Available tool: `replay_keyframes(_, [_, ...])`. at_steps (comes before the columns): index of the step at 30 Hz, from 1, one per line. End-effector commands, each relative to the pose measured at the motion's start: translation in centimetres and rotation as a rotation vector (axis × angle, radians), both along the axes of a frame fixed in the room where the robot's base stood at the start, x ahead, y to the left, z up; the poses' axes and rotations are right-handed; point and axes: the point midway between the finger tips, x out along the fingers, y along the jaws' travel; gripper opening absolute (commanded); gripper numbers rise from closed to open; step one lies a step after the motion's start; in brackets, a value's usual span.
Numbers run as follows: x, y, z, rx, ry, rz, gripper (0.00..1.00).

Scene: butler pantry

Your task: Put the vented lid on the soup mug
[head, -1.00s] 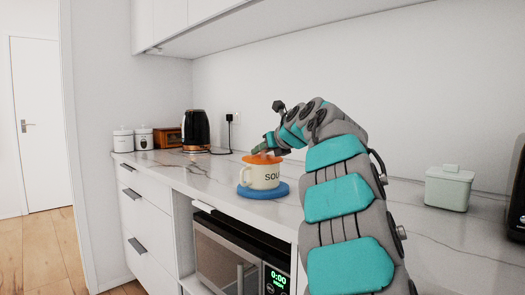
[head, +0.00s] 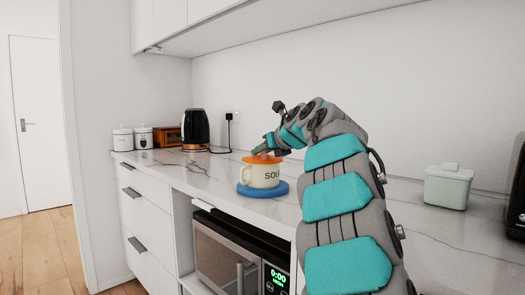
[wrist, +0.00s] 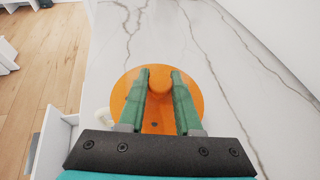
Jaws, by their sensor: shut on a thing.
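The orange vented lid (head: 262,159) sits at the top of the cream soup mug (head: 262,176), covering its opening and looking about level. In the wrist view the round orange lid (wrist: 190,100) has a raised knob in its middle, and it hides most of the mug. Only the pale mug handle (wrist: 104,117) shows at the lid's left. My gripper (wrist: 160,78) is shut on the lid's knob, one green finger on each side. In the head view my gripper (head: 262,149) reaches down to the lid from the right. Whether the lid is fully seated cannot be told.
The mug stands on a round blue mat (head: 245,191) near the counter's front edge. A black kettle (head: 195,129), white canisters (head: 143,138) and a wooden box stand at the back left. A pale green box (head: 448,187) stands at the right. A microwave (head: 225,257) is below.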

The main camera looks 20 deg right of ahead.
Motion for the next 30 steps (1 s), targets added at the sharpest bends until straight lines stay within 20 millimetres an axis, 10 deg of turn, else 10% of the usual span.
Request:
replay_keyframes(4, [0.0,-0.1,-0.4,0.001,0.007,-0.001,0.00])
replay_keyframes(5, [0.0,-0.1,-0.4,0.001,0.007,-0.001,0.35])
replay_keyframes(14, [0.0,-0.1,-0.3,0.002,0.005,0.000,0.68])
replay_keyframes(30, [-1.5,-0.2,0.3,0.003,0.005,-0.002,0.68])
